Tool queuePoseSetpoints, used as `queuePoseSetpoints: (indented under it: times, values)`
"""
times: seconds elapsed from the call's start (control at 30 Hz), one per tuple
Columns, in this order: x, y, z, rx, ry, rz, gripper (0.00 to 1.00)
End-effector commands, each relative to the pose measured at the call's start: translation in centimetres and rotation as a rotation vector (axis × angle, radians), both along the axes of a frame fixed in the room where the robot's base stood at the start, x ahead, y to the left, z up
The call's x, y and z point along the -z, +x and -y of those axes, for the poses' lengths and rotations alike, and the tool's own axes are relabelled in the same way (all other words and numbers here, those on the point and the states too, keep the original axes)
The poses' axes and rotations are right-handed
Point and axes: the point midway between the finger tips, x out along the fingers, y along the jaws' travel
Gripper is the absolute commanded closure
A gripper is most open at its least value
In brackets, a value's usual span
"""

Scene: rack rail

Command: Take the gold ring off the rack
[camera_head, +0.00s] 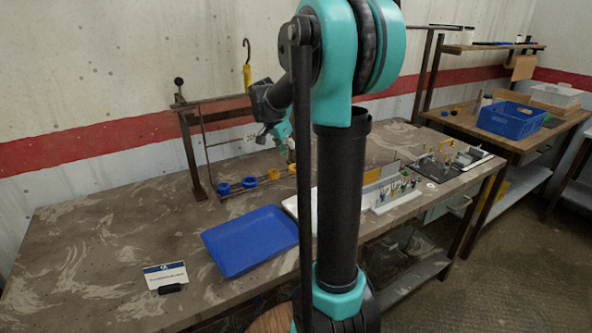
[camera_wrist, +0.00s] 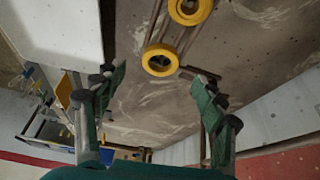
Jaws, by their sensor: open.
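A yellow-gold ring (camera_head: 273,174) sits on the low rack rail (camera_head: 234,192) on the table, right of two blue rings (camera_head: 223,188). In the wrist view, two similar yellow-gold rings show: one (camera_wrist: 160,60) near the rail's end, the other (camera_wrist: 190,10) cut by the top edge. The rail (camera_wrist: 155,22) shows there as thin parallel bars. My gripper (camera_wrist: 159,84) is open and empty, its fingers on either side of the nearer ring in the picture, apart from it. In the head view my gripper (camera_head: 288,146) is above the rail's right end, partly hidden by my arm.
A blue tray (camera_head: 250,241) lies in front of the rail. A dark post frame (camera_head: 190,155) stands behind it, with a hanging yellow-handled hook (camera_head: 247,72). A white sign (camera_head: 165,276) stands at front left. Small fixtures (camera_head: 395,195) fill the right side. The table's left is clear.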

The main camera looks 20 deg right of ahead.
Motion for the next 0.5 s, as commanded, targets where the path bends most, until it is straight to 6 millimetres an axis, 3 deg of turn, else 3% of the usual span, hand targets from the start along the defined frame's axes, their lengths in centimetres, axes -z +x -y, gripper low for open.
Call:
queuePoseSetpoints:
  times: [0.23,0.5]
  values:
    - [3.3,0.4,0.9,0.000,0.000,0.000,0.30]
    - [3.8,0.4,1.1,0.000,0.000,0.000,0.30]
